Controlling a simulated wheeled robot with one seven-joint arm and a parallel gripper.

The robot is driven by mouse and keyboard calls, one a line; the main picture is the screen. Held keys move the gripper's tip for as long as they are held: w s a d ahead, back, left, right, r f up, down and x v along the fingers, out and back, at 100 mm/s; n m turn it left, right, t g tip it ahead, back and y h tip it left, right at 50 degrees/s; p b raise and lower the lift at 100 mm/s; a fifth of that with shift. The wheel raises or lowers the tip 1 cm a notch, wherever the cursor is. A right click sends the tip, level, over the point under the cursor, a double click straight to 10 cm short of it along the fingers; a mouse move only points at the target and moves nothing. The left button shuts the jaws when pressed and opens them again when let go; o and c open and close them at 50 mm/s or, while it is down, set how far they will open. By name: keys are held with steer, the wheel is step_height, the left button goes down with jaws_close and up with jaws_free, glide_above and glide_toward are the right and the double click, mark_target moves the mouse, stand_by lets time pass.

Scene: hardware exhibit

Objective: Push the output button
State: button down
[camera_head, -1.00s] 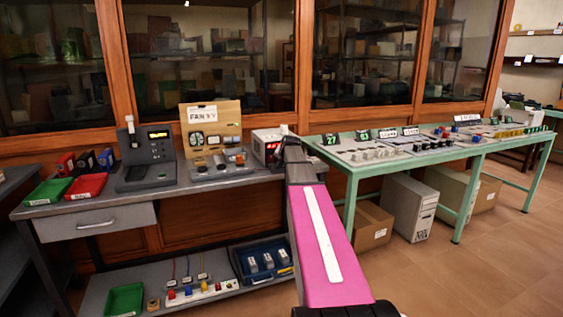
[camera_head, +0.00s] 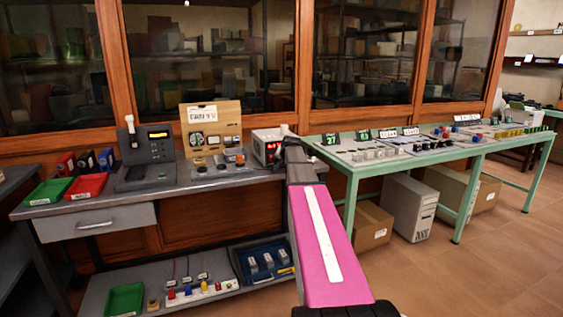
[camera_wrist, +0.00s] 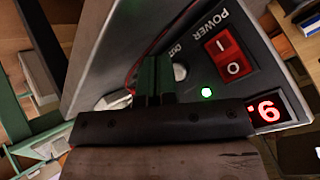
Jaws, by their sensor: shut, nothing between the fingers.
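The power supply is a light metal box with a dark front panel (camera_wrist: 252,80) in the wrist view. It also stands on the grey bench in the head view (camera_head: 268,146), partly hidden by my arm. The panel has a small round grey button (camera_wrist: 180,72) beside the "OUT" lettering, a red rocker switch (camera_wrist: 228,56) under "POWER", a lit green lamp (camera_wrist: 206,93) and a red digit display (camera_wrist: 268,109). My gripper (camera_wrist: 157,63) is shut and empty, its fingertips at the panel just left of the grey button. I cannot tell whether they touch anything.
A fan panel (camera_head: 211,126) and a dark device with a display (camera_head: 147,158) stand left on the bench. Red (camera_head: 87,186) and green (camera_head: 49,192) trays lie at its left end. A green table (camera_head: 345,164) with several instruments stands right. Floor is clear front right.

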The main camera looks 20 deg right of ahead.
steer(key=s, duration=0.6)
stand_by(0.4)
steer(key=shift+d, duration=0.15)
stand_by(0.8)
